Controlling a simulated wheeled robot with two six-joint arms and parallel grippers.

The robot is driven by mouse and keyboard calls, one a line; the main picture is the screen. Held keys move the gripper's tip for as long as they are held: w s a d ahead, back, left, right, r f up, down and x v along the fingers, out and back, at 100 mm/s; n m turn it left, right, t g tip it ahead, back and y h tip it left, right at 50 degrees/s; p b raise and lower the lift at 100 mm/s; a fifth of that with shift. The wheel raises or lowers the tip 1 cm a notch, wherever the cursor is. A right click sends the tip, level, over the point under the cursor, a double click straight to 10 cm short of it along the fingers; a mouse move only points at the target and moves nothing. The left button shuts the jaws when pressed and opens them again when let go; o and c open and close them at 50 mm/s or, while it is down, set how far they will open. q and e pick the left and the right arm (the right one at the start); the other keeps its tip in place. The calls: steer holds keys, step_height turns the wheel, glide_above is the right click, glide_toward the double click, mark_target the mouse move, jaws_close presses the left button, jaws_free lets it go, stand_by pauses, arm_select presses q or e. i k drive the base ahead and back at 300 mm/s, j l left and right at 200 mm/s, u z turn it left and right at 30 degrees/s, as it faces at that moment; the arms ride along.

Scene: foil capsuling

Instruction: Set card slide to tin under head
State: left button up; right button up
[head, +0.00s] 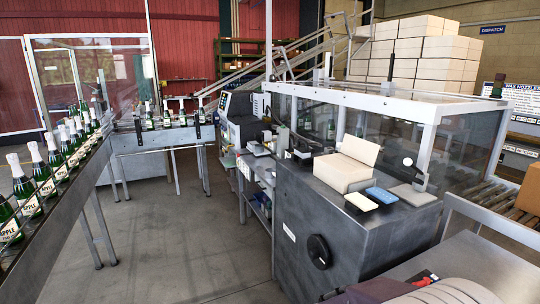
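I cannot pick out a card slide or a tin for certain. An open cream carton (342,173) stands on the grey machine cabinet (330,225). A small pale-topped block with a dark base (361,202) and a blue pad (381,195) lie in front of it. A flat grey plate (413,195) lies to their right, by an upright dark stand. Small items on the side bench (258,164) behind are too small to tell apart. Neither of my grippers can be made out in the head view.
Green foil-necked bottles (40,178) line the conveyor at the left. A glazed guard frame (400,105) encloses the machine's far side. Stacked cartons (420,50) stand behind. Dark and pale rounded shapes at the bottom right are unclear. The grey floor (185,235) between conveyor and cabinet is clear.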

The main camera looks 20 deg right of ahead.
mark_target(250, 149)
steer(key=i, duration=4.8)
steer(key=i+l+u, duration=0.15)
steer(key=i, duration=0.05)
